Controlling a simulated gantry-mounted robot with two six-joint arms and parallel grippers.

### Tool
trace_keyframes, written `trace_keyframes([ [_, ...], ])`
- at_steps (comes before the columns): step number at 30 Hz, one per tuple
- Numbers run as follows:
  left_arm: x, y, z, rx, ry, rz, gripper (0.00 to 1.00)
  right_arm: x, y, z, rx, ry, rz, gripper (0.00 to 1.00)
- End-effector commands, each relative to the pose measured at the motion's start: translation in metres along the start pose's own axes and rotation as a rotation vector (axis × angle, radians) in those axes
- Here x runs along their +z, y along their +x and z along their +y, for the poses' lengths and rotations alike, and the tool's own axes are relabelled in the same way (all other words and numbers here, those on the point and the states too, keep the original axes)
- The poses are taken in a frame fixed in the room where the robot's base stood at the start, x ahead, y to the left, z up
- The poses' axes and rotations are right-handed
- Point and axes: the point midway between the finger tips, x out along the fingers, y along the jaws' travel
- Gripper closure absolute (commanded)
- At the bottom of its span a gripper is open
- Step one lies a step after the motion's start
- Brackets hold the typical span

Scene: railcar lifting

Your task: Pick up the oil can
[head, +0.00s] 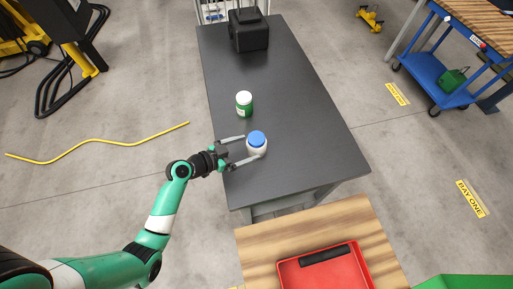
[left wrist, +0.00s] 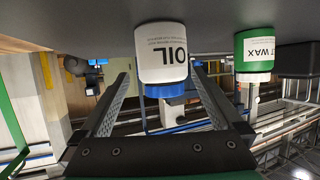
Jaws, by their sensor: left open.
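The oil can (head: 257,148) is a white container with a blue cap, standing upright on the dark table. In the left wrist view the oil can (left wrist: 163,55) appears upside down with the label OIL readable. My left gripper (head: 249,148) is open, with one finger on each side of the can. In the left wrist view its fingers (left wrist: 160,105) also spread to either side of the blue cap. I cannot tell whether either finger touches the can. My right gripper is not in view.
A green and white wax container (head: 244,104) stands behind the oil can on the dark table (head: 290,95). A black case (head: 248,32) sits at the far end. A wooden surface with a red tray (head: 325,268) is in front. The table's right side is clear.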

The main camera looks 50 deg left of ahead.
Motion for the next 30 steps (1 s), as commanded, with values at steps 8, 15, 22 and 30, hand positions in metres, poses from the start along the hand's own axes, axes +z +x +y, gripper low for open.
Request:
trace_keyframes([
  [8, -0.001, 0.022, -0.002, 0.002, 0.002, 0.001, 0.0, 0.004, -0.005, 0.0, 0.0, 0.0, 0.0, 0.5],
  [15, -0.003, 0.053, -0.004, 0.0, 0.0, 0.0, 0.0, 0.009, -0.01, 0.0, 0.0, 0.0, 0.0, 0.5],
  [22, -0.003, 0.053, -0.004, -0.001, 0.0, 0.0, 0.05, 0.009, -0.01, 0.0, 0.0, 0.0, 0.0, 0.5],
  [30, -0.003, 0.052, -0.004, -0.001, 0.0, 0.0, 0.54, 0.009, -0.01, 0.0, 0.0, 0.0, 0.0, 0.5],
])
